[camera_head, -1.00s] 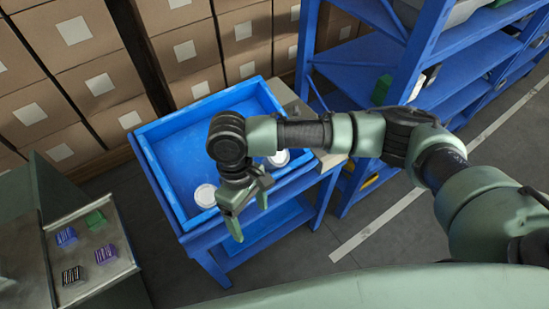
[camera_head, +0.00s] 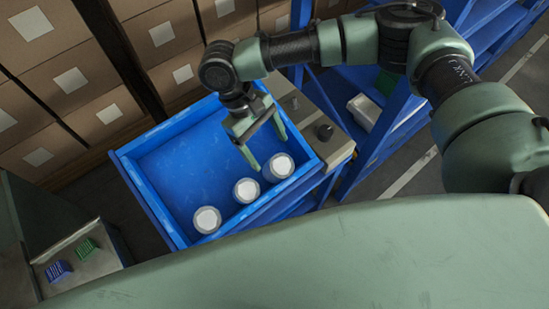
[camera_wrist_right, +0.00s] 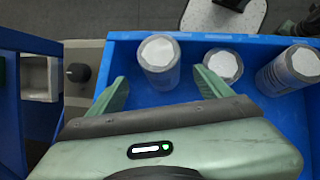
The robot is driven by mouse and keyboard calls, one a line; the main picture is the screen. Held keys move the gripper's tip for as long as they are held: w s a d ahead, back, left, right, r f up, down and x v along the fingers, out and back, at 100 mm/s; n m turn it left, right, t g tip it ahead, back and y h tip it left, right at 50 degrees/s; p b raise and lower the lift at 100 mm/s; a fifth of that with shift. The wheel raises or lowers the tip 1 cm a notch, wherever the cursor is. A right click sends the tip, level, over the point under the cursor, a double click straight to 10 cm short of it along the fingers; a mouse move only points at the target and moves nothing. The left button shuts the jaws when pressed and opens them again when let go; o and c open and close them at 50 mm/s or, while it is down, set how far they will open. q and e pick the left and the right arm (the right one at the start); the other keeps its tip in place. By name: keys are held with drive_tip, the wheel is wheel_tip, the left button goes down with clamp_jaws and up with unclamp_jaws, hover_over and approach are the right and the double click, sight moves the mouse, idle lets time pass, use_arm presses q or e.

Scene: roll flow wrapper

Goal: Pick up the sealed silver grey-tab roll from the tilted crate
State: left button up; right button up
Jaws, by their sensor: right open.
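The blue crate (camera_head: 186,158) stands tilted on a blue stand, with three upright-looking silver rolls with pale round ends along its near side. The right roll (camera_head: 279,167), middle roll (camera_head: 247,190) and left roll (camera_head: 207,219) look alike; I cannot make out a grey tab or seal. My right gripper (camera_head: 268,152) is open and empty, just above the right roll. In the right wrist view, that roll (camera_wrist_right: 159,62) appears between the spread fingertips (camera_wrist_right: 161,80), not gripped. The other two rolls (camera_wrist_right: 222,65) stand to its right. My left gripper is not in view.
A grey ledge with a black knob (camera_head: 323,132) adjoins the crate's right side. A blue shelf rack (camera_head: 390,130) stands beyond it. Stacked cardboard boxes (camera_head: 90,75) line the back. A grey counter with small blue and green packs (camera_head: 72,260) is at lower left. The crate's back is empty.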

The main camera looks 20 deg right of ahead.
sight(276, 163)
drive_tip(key=shift+s+d+f, duration=0.3)
drive_tip(key=shift+s+f, duration=0.25)
drive_tip(key=shift+f, duration=0.25)
drive_tip(key=p+x, duration=0.1)
drive_tip(key=x, duration=0.2)
drive_tip(key=shift+f+p, duration=0.3)
drive_tip(key=shift+f, duration=0.1)
drive_tip(key=shift+d+f, duration=0.1)
drive_tip(key=shift+f, duration=0.35)
drive_tip(key=c, duration=1.5)
clamp_jaws()
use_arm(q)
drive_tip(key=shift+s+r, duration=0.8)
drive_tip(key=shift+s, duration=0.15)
